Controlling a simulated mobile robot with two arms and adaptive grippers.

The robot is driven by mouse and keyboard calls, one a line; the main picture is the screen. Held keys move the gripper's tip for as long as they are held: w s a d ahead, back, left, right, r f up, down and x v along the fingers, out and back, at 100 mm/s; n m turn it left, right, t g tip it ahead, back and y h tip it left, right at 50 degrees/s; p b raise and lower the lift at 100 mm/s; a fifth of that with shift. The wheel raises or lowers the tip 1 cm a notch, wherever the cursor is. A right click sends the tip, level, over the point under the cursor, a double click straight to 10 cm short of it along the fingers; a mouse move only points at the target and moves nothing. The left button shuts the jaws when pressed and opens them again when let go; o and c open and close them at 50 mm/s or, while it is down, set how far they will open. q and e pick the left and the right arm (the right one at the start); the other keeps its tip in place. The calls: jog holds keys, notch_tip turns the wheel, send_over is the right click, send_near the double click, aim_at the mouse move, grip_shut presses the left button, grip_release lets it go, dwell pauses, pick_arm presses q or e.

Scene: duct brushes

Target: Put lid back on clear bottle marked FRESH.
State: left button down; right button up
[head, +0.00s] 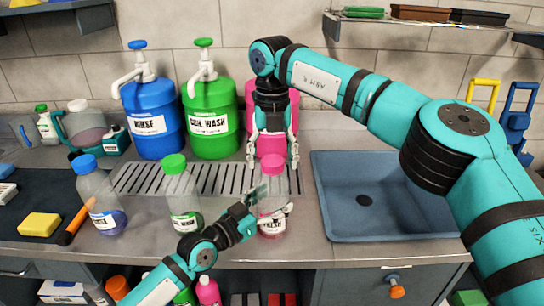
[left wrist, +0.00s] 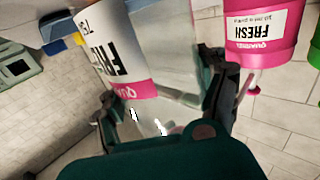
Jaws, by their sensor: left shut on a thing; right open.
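The clear bottle marked FRESH (head: 272,222) stands upright at the counter's front, left of the sink, with pink liquid low inside. My left gripper (head: 258,208) is shut on its body from the left. In the left wrist view the bottle's FRESH label (left wrist: 115,58) shows between the fingers. A pink lid (head: 272,164) shows at the bottle's top; against the pink jug behind, I cannot tell whether it is fully seated. My right gripper (head: 271,160) points down, open, with its fingers apart on either side of the lid.
A pink FRESH jug (head: 293,115) stands behind, beside the green jug (head: 210,118) and blue jug (head: 152,115). A green-capped bottle (head: 183,205) and a blue-capped bottle (head: 98,195) stand to the left. The sink (head: 375,195) lies right; a slotted drain (head: 150,180) is behind.

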jog(key=shift+r, duration=2.25)
jog(key=shift+c, duration=0.3)
notch_tip(320, 180, up, 2)
jog(key=n, duration=0.6)
jog(key=shift+n, duration=0.3)
jog(key=n, duration=0.2)
jog(key=r+n, duration=0.1)
jog(key=n, duration=0.2)
jog(key=shift+r+n, duration=0.25)
jog(key=shift+n, duration=0.05)
jog(key=shift+f, duration=4.05)
